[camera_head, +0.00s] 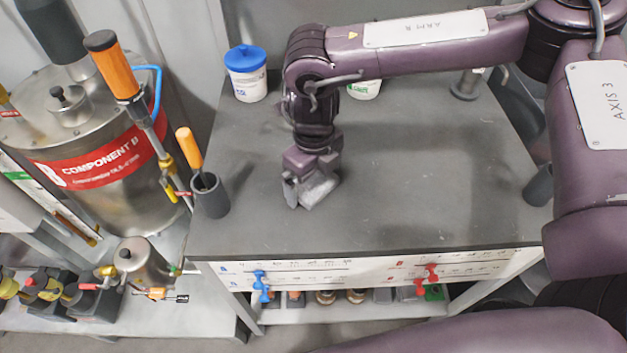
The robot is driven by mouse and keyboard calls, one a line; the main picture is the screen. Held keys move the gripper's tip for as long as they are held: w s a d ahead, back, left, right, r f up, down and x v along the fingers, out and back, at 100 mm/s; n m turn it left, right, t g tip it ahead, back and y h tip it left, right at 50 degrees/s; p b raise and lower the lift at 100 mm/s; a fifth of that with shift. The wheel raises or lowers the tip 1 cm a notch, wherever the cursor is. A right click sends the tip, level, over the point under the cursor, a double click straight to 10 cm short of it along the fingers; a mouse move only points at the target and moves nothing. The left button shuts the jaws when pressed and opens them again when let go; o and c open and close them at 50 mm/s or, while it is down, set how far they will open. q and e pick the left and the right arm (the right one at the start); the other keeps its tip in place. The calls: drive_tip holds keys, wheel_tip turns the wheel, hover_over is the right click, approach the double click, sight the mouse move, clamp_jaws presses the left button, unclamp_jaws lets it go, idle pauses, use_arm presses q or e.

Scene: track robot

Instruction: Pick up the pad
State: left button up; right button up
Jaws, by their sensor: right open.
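A small light grey pad (319,189) lies on the dark grey table top (420,170), left of the middle. My right gripper (305,184) reaches down from above, close over the pad. It is open, and its fingers are at the pad. I cannot tell whether they touch it, as the gripper hides part of the pad. My left gripper is not in view.
A white tub with a blue lid (246,74) stands at the back left, and another white tub (364,89) is partly behind my arm. A dark cup (210,196) with an orange-handled tool stands at the left edge. The table's front middle is clear.

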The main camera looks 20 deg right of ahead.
sight(314, 181)
drive_tip(key=c, duration=0.8)
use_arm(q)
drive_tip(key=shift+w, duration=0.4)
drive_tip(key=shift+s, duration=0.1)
use_arm(e)
drive_tip(key=shift+r, duration=0.3)
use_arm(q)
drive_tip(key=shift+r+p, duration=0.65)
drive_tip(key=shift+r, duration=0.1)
use_arm(e)
wheel_tip(314, 181, up, 19)
drive_tip(key=shift+r, duration=0.15)
